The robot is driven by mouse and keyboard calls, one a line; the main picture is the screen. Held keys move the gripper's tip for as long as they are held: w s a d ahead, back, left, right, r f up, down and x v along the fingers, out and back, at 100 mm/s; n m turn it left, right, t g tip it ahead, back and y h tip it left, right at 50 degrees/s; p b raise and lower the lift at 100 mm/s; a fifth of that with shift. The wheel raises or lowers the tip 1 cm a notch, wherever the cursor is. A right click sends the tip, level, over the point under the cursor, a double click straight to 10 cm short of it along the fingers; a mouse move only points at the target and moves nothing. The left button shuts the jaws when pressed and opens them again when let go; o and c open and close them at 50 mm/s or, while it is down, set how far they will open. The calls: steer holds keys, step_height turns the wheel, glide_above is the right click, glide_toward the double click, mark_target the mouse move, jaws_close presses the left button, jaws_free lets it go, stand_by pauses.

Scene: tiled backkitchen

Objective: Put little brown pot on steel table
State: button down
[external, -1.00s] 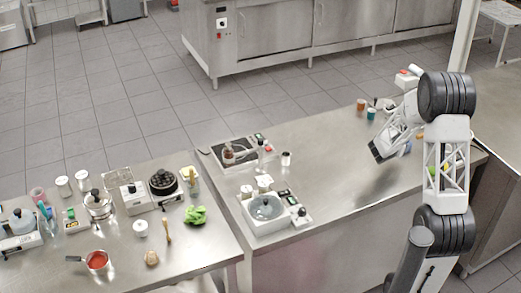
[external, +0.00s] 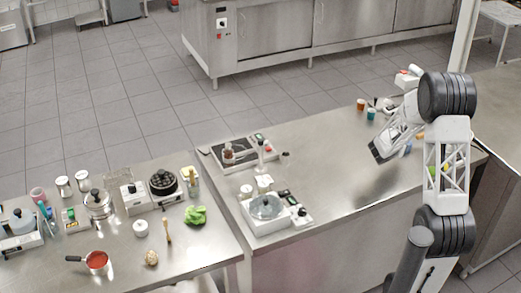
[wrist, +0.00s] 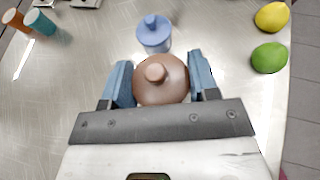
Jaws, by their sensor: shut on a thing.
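The little brown pot (wrist: 160,82), round with a knobbed brown lid, is between the two blue fingers of my gripper (wrist: 161,78) in the wrist view. The fingers are shut on it from its left and right sides. The pot is over the steel table (wrist: 75,100); whether its base touches the surface cannot be told from above. In the external view the steel table (external: 330,195) runs under my arm, and the pot and fingertips are hidden or too small to make out.
A blue lidded pot (wrist: 154,36) stands just beyond the brown one. A lemon (wrist: 272,17) and a lime (wrist: 269,58) lie at right by the table edge. Orange (wrist: 14,20) and teal (wrist: 40,22) jars stand at left. Open steel lies left of the brown pot.

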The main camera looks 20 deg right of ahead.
stand_by(0.4)
steer(key=w+a+r+n+t+y, duration=0.35)
steer(key=w+a, duration=0.75)
steer(key=a, duration=0.5)
steer(key=w+a+r+n+t+y, duration=0.2)
steer(key=w+a+r+n+t, duration=0.15)
steer(key=w+a, duration=0.9)
steer(key=a+r+n+t+y, duration=0.1)
steer(key=a+r+n+y, duration=0.2)
steer(key=a, duration=1.2)
steer(key=a+r+n+t+y, duration=0.1)
steer(key=a+r+n+y, duration=0.15)
steer(key=a, duration=1.25)
steer(key=s+a+r+n+y, duration=0.1)
steer(key=s+a+n+y, duration=0.2)
steer(key=a, duration=0.8)
steer(key=s+a+r+n+y, duration=0.1)
steer(key=s+a+n+y, duration=0.15)
steer(key=a, duration=0.85)
steer(key=s+a+f+n+g+y, duration=0.3)
steer(key=s+a+f+y, duration=0.1)
steer(key=s+a, duration=0.7)
steer(key=a+f, duration=0.1)
steer(key=a, duration=0.2)
steer(key=shift+s+a+f+n, duration=0.2)
steer(key=shift+s+a+n, duration=0.1)
steer(key=shift+a, duration=0.1)
